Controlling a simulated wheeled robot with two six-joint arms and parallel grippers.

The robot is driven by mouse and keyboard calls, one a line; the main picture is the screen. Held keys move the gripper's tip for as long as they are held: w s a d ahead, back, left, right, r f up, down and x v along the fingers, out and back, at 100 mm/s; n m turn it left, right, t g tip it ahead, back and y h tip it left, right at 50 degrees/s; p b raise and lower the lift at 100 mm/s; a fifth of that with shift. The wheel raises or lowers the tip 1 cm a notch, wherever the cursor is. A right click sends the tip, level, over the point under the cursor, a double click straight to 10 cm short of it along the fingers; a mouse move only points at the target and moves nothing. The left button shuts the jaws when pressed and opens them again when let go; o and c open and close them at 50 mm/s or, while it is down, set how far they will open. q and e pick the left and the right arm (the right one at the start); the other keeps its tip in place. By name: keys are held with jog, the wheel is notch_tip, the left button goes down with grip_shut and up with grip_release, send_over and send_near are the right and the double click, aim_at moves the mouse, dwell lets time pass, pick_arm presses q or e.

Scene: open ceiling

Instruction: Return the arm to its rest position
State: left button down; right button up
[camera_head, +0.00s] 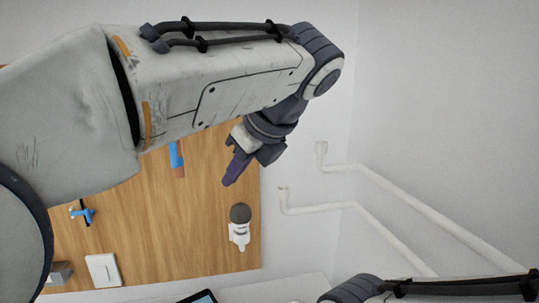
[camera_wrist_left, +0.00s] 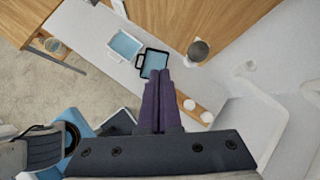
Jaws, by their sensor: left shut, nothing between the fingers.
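My left arm (camera_head: 215,85) reaches in from the left across the top of the head view. It bends down at the wrist, and my left gripper (camera_head: 230,180) hangs in front of a wooden panel. Its purple fingers are shut together and empty. They also show closed at the middle of the left wrist view (camera_wrist_left: 160,80). Part of my right arm (camera_head: 440,289) shows at the lower right edge of the head view. Its gripper is out of sight.
The wooden panel (camera_head: 150,230) carries a grey-topped white fixture (camera_head: 239,232), a white plate (camera_head: 103,270) and blue items (camera_head: 85,213). White pipes (camera_head: 400,220) run at the right. A blue-surfaced tray (camera_wrist_left: 124,46) and black-framed item (camera_wrist_left: 152,62) lie on a white surface.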

pick_arm(q)
jog(key=s+d+f+n+g+h+b, duration=0.1)
jog(key=s+f+n, duration=0.4)
jog(key=f, duration=0.6)
jog(key=s+d+f+n+g+h+b, duration=0.2)
jog(key=s+f+n, duration=0.4)
jog(key=s+f, duration=0.3)
jog(key=s+d+f+n+g+h+b, duration=0.1)
jog(key=s+f+n, duration=0.5)
jog(key=f, duration=0.7)
jog(key=s+g+h, duration=0.1)
jog(key=h, duration=0.1)
jog(key=shift+s+d+h, duration=0.2)
jog(key=shift+d+h, duration=0.05)
jog(key=shift+h, duration=0.15)
